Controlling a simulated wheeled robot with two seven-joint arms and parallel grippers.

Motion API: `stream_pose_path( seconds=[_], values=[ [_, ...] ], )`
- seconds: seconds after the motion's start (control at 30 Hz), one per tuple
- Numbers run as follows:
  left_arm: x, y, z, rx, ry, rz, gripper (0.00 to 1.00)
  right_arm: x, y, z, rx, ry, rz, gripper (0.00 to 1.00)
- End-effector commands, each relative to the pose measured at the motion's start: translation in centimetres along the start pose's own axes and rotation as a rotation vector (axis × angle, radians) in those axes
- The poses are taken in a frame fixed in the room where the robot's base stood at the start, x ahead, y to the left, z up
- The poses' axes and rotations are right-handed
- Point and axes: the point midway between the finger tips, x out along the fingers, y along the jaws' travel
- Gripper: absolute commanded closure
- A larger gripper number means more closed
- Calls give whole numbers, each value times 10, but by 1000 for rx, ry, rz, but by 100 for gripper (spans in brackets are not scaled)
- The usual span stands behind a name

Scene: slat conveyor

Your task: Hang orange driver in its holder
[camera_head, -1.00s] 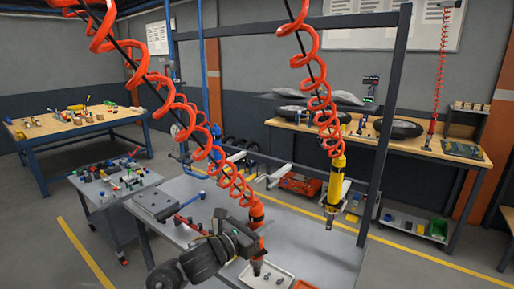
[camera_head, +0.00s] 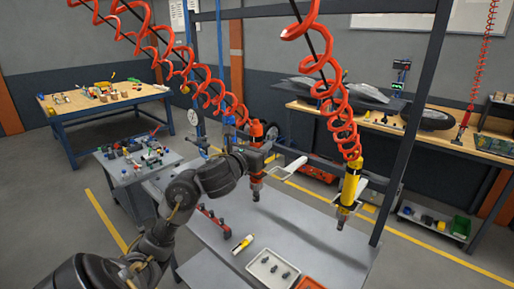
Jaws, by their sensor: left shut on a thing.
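My left gripper (camera_head: 262,149) is shut on the orange driver (camera_head: 257,131), which hangs upright on a red coiled hose above the grey table. Its dark nose points down, clear of the table top. A pale holder arm (camera_head: 291,168) shows just right of the driver. The driver and the holder arm appear close in the picture, but I cannot tell whether they touch. My gripper and wrist hide part of the driver's middle. My right gripper is not in view.
A yellow driver (camera_head: 349,188) hangs at the right by a pale bracket. A blue driver (camera_head: 229,127) hangs behind my wrist. The grey table (camera_head: 320,245) bears a white tray (camera_head: 272,271) with small dark parts and a yellow-and-white tool (camera_head: 243,244). A dark frame post (camera_head: 412,125) stands at the right.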

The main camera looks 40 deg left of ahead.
Motion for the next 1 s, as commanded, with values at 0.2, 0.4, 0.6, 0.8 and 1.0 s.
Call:
stream_pose_path(
  seconds=[0.2, 0.4, 0.6, 0.8, 1.0],
  values=[
    [21, -5, -9, -3, 0, -1, 100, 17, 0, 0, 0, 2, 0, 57],
    [40, -9, -14, -4, -1, -2, 100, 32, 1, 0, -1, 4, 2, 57],
    [60, -13, -17, 1, -1, -3, 100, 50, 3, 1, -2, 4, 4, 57],
    [79, -17, -17, 2, -2, -3, 100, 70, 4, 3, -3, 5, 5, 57],
    [97, -21, -17, 1, -1, -2, 100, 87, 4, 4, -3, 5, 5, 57]
  ],
)
